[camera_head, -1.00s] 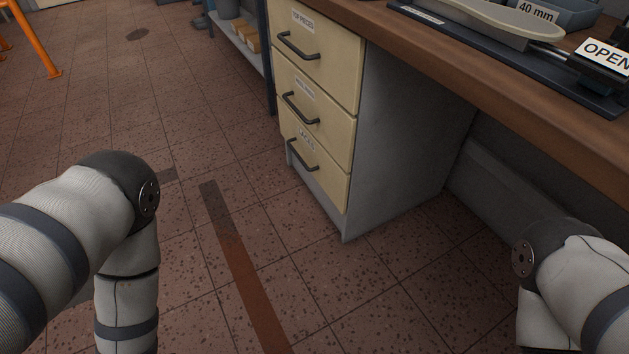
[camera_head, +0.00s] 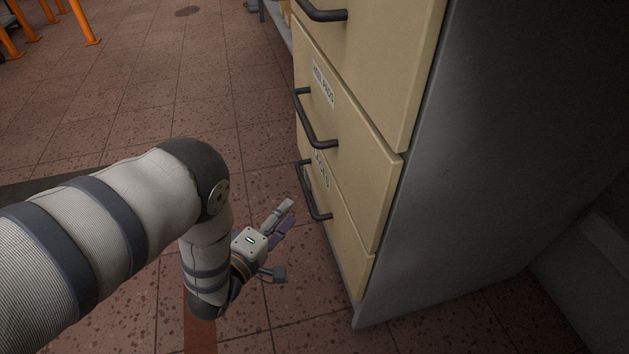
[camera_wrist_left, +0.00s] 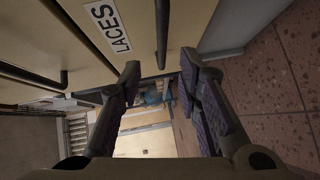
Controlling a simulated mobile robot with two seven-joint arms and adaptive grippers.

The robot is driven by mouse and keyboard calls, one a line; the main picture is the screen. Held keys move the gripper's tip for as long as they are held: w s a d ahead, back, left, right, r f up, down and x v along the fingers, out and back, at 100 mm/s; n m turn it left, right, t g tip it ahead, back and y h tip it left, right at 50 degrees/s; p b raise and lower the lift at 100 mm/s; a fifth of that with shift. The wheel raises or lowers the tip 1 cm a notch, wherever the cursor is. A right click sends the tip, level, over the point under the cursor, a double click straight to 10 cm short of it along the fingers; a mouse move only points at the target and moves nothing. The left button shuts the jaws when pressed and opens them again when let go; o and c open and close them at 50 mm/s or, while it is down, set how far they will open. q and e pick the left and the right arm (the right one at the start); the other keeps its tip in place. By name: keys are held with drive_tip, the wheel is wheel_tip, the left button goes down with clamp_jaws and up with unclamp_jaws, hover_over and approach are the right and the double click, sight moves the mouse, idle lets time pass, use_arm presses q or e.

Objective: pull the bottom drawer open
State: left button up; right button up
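The bottom drawer (camera_head: 347,235) is cream, with a dark bar handle (camera_head: 311,192), and sits closed in the cabinet. Its label, partly hidden behind a handle in the head view, reads LACES in the left wrist view (camera_wrist_left: 108,26). My left gripper (camera_head: 287,212) is open and empty, just left of the bottom handle in the head view. In the left wrist view the handle bar (camera_wrist_left: 162,32) lies ahead, between the lines of the two spread fingers (camera_wrist_left: 160,70). I see no contact with it. My right gripper is out of view.
The middle drawer (camera_head: 355,150) and its handle (camera_head: 314,120) are directly above, also closed. The cabinet's grey side (camera_head: 450,220) is at the right. Tiled floor (camera_head: 130,110) is free at the left. Orange legs (camera_head: 84,22) stand far off at the back left.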

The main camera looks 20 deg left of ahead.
sight(305, 189)
use_arm(q)
drive_tip(key=b+x, duration=0.2)
drive_tip(key=x, duration=0.2)
drive_tip(key=b+x, duration=0.2)
drive_tip(key=x, duration=0.3)
drive_tip(key=shift+d+f, duration=0.1)
drive_tip(key=shift+f, duration=0.15)
drive_tip(key=shift+w, duration=0.4)
drive_tip(key=shift+r, duration=0.1)
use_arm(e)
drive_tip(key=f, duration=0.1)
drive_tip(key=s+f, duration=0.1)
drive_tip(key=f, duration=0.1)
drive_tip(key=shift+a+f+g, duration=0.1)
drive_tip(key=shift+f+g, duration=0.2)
use_arm(q)
clamp_jaws()
